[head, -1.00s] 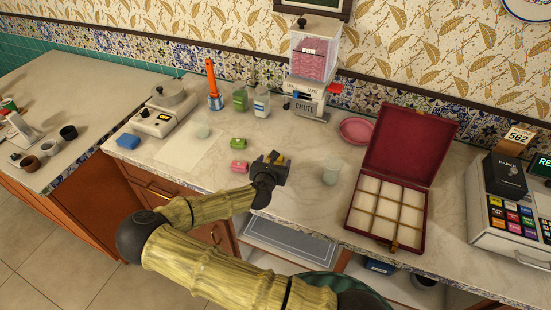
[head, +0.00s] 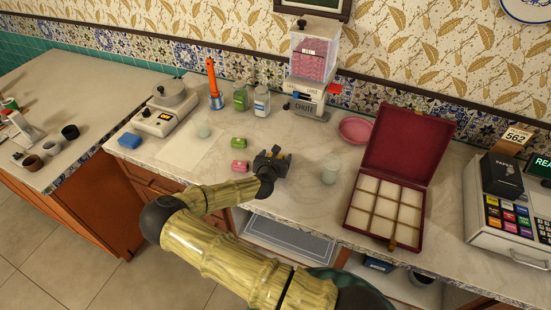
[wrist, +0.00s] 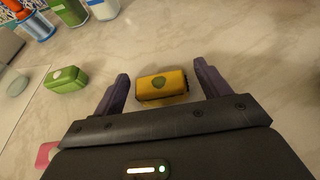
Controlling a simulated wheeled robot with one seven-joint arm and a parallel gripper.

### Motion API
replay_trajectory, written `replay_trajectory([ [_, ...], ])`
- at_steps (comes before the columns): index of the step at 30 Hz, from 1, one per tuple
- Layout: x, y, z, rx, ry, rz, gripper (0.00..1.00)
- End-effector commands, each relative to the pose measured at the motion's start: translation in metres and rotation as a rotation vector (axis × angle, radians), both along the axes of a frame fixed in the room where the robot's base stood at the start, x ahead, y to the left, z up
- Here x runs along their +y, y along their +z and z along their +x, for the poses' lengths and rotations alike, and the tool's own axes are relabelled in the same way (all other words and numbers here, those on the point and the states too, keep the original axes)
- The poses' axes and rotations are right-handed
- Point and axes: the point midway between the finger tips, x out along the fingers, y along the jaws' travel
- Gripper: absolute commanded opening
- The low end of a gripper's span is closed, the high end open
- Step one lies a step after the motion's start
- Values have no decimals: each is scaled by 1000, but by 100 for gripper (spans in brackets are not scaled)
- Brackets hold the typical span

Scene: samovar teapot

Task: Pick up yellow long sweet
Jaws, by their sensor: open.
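The yellow long sweet (wrist: 162,85) is a small yellow block with a green mark on top. It lies on the counter between the two fingers of my gripper (wrist: 160,86) in the wrist view, with a gap on both sides. In the head view my gripper (head: 272,160) is low over the counter, its jaws open, and it mostly hides the yellow sweet.
A green sweet (head: 238,143) and a pink sweet (head: 239,167) lie just left of my gripper. A glass (head: 331,170) stands to its right, then an open red box (head: 348,210) with empty compartments. Bottles (head: 261,101) and the chute machine (head: 310,95) stand behind.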

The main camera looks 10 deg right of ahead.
Motion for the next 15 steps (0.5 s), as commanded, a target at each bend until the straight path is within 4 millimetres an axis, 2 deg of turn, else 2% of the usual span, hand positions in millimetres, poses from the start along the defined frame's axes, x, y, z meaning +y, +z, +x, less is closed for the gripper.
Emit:
replay_trajectory([
  [10, 1, 0, 0, 0, 2, 1, 75],
  [11, 2, 0, 0, 0, 2, 0, 72],
  [15, 2, 0, 0, 0, 3, 0, 44],
])
